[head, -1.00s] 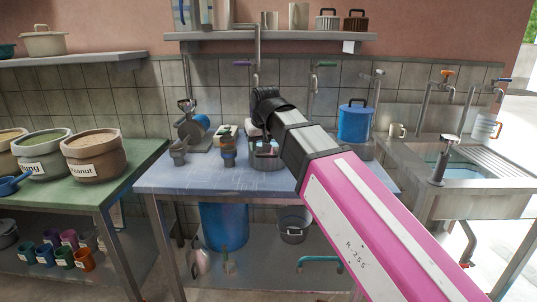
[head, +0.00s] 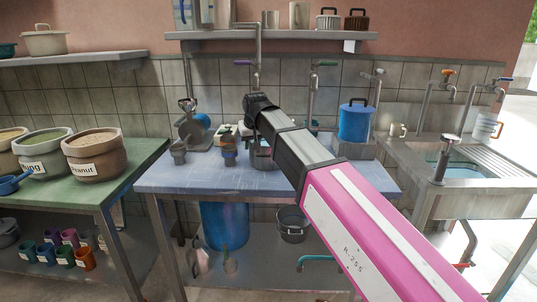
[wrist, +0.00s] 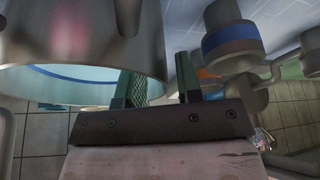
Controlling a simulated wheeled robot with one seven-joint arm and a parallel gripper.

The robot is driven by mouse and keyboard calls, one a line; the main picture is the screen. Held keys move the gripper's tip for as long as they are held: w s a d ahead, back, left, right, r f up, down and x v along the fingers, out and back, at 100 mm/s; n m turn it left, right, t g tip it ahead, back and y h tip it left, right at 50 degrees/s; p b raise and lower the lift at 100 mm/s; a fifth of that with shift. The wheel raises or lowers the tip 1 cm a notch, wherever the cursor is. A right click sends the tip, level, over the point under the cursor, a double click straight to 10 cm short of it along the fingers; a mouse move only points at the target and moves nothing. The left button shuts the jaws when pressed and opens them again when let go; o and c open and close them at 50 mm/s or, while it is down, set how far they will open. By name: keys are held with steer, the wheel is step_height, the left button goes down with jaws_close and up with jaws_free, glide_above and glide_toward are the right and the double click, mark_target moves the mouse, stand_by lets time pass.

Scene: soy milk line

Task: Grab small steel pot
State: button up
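A small steel pot (head: 262,159) stands on the blue-grey table, partly hidden behind my arm in the head view. In the wrist view a large round steel wall with a blue-edged opening, seemingly this pot (wrist: 95,38), fills the upper left. My gripper (wrist: 158,68) shows two dark green fingers with a gap between them. The left finger overlaps the opening and the right finger is outside the wall, so the rim appears to lie between them. I cannot tell whether they touch it. In the head view the fingers are hidden behind my arm.
A grinder (head: 190,124) and small cups (head: 229,154) stand left of the pot on the table (head: 190,180). A blue lidded pot (head: 354,122) stands to the right. Taps rise behind. Another steel pot (head: 292,226) is on the lower shelf.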

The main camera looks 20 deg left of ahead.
steer(key=shift+w+a+f, duration=0.1)
steer(key=shift+f, duration=0.25)
jaws_close()
stand_by(1.2)
